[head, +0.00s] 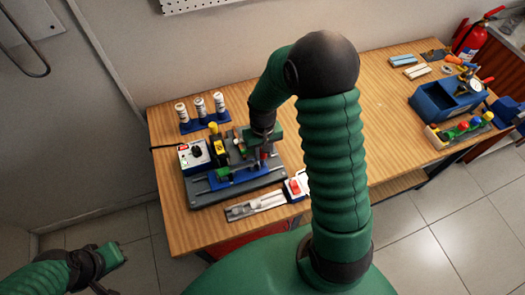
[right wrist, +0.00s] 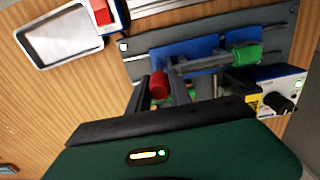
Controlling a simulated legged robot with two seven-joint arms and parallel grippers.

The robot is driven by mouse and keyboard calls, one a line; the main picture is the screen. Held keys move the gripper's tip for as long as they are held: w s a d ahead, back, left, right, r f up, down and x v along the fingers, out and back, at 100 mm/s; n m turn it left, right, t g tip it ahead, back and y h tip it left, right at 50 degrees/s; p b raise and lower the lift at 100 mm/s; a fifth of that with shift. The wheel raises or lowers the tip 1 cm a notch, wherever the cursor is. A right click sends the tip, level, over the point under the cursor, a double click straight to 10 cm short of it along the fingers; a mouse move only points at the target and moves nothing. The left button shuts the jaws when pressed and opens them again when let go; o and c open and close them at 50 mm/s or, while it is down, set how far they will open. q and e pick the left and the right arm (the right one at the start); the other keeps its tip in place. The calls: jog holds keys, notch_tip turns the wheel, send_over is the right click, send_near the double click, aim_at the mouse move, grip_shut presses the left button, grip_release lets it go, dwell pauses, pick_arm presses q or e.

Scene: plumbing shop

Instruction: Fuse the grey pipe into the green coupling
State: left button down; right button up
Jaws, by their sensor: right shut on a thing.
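In the right wrist view, the grey pipe (right wrist: 205,63) lies across the blue part of a bench machine, its right end at the green coupling (right wrist: 246,54). I cannot tell whether it is inside the coupling. The green coupling also shows in the head view (head: 222,173). My right gripper (head: 263,143) is over the machine's right side, shut on what looks like a red handle knob (right wrist: 159,84). Its body hides part of the machine. My left gripper (head: 116,254) is low at the left, away from the table; its finger opening is unclear.
A control box with a black dial (head: 196,153) stands left of the machine. White bottles in a blue rack (head: 205,125) stand behind. A tray (head: 255,207) and a red switch (head: 296,186) are in front. A blue toolbox (head: 440,104) is at the right; the table's middle is largely clear.

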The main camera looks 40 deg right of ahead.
jog(key=shift+d+r, duration=0.1)
jog(key=shift+r, duration=0.05)
dwell(0.3)
jog(key=shift+s+d+p, duration=0.25)
jog(key=shift+s+d, duration=0.05)
jog(key=shift+d, duration=0.7)
jog(key=shift+s+d+p, duration=0.2)
jog(key=shift+s+d, duration=0.05)
jog(key=shift+d, duration=0.75)
jog(key=o, duration=1.1)
jog(key=shift+s, duration=0.1)
jog(key=shift+c, duration=0.2)
jog(key=shift+a, duration=0.1)
notch_tip(320, 180, up, 8)
jog(key=p, duration=0.7)
